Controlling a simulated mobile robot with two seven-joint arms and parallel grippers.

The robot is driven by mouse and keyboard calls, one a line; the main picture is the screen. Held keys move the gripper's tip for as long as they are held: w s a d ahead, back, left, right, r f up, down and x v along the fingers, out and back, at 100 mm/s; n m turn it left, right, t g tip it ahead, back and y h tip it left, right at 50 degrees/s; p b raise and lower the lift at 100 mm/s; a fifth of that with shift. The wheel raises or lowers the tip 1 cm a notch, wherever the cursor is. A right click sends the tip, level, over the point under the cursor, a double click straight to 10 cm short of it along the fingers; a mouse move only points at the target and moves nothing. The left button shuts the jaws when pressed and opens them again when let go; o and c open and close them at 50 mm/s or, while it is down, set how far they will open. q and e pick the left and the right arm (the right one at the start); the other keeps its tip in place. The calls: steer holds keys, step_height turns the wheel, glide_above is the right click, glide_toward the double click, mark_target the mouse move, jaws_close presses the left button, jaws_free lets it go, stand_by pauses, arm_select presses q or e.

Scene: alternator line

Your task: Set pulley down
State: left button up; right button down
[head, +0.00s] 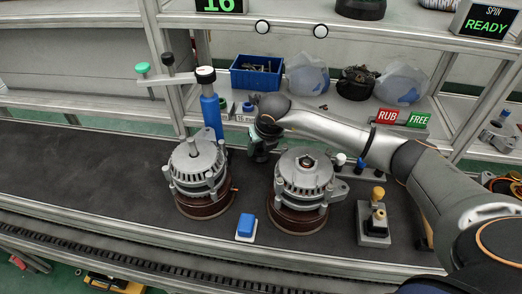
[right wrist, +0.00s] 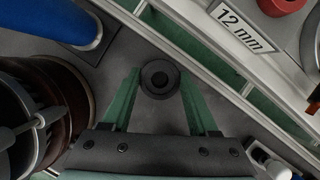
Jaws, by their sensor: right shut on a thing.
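My right gripper (head: 262,149) is behind and between the two alternators in the head view, low over the dark bench. In the right wrist view, the pulley (right wrist: 160,79) is a small dark ring with a central hole. It sits between the green fingers of the gripper, which is shut on it. I cannot tell whether the pulley touches the surface below. In the head view the pulley cannot be made out. The left alternator (head: 196,164) and right alternator (head: 303,174) stand upright on brown round bases. My left gripper is out of view.
A blue post (head: 211,116) stands behind the left alternator. A blue button (head: 246,225) is between the alternators in front. A yellow-knobbed fixture (head: 374,222) stands at right. A shelf edge with a "12 mm" label (right wrist: 245,27) runs close behind the gripper. The bench's left side is clear.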

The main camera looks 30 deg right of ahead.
steer(key=shift+f, duration=0.6)
steer(key=shift+f, duration=0.2)
steer(key=shift+c, duration=0.8)
jaws_free()
steer(key=shift+r, duration=0.1)
steer(key=shift+r, duration=0.25)
steer(key=v, duration=1.1)
steer(key=shift+s+r, duration=0.3)
